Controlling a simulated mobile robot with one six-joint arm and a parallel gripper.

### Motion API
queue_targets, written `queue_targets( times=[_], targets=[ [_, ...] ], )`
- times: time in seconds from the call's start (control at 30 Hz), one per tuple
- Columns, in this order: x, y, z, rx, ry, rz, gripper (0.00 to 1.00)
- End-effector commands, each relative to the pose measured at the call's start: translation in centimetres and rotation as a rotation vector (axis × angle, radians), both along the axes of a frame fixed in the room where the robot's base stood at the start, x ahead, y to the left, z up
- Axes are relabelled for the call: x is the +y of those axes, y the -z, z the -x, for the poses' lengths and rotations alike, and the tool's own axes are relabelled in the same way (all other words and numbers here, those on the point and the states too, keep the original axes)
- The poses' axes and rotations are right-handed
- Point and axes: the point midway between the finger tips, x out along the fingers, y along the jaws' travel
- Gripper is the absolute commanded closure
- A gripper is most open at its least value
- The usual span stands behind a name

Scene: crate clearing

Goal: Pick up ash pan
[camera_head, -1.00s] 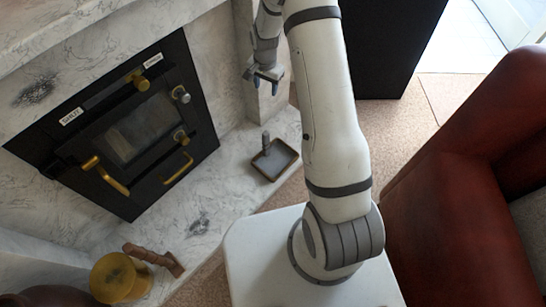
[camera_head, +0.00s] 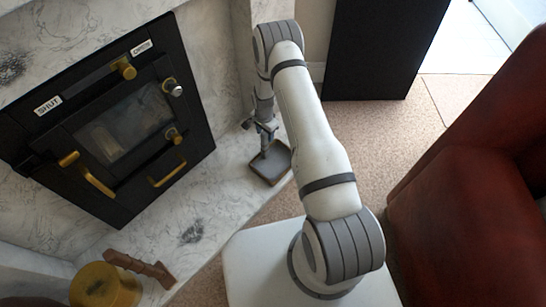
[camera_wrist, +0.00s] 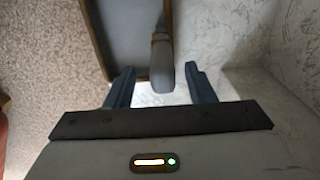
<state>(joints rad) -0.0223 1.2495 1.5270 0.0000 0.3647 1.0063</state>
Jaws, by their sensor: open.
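The ash pan (camera_head: 270,170) is a shallow grey tray with a brown rim. It lies on the marble hearth near its edge, right of the stove. In the wrist view the pan (camera_wrist: 125,35) is at the top, and its grey handle (camera_wrist: 162,72) points down toward me. My gripper (camera_head: 262,127) is above the handle end of the pan. In the wrist view my gripper (camera_wrist: 160,85) is open, with one blue finger on each side of the handle and gaps between. I cannot tell how far the fingers are above the hearth.
The black stove (camera_head: 110,115) with brass handles stands at the left. A yellow pot (camera_head: 103,288) and a brown wooden object (camera_head: 140,267) are at the front left of the hearth. A dark red armchair (camera_head: 470,190) stands at the right, and a black cabinet (camera_head: 380,50) behind.

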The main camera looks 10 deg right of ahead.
Motion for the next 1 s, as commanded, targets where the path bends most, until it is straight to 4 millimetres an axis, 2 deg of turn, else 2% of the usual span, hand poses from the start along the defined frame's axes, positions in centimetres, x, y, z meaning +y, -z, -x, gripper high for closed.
queue_targets(
  times=[0.03,0.13,0.4,1.0],
  targets=[
    [0.1,1.5,0.0,0.002,-0.001,0.000,0.51],
    [0.1,2.7,0.0,0.001,0.000,0.000,0.51],
    [0.2,3.0,0.0,0.000,-0.002,0.000,0.51],
    [0.2,3.0,0.0,0.001,-0.003,0.000,0.99]
  ],
)
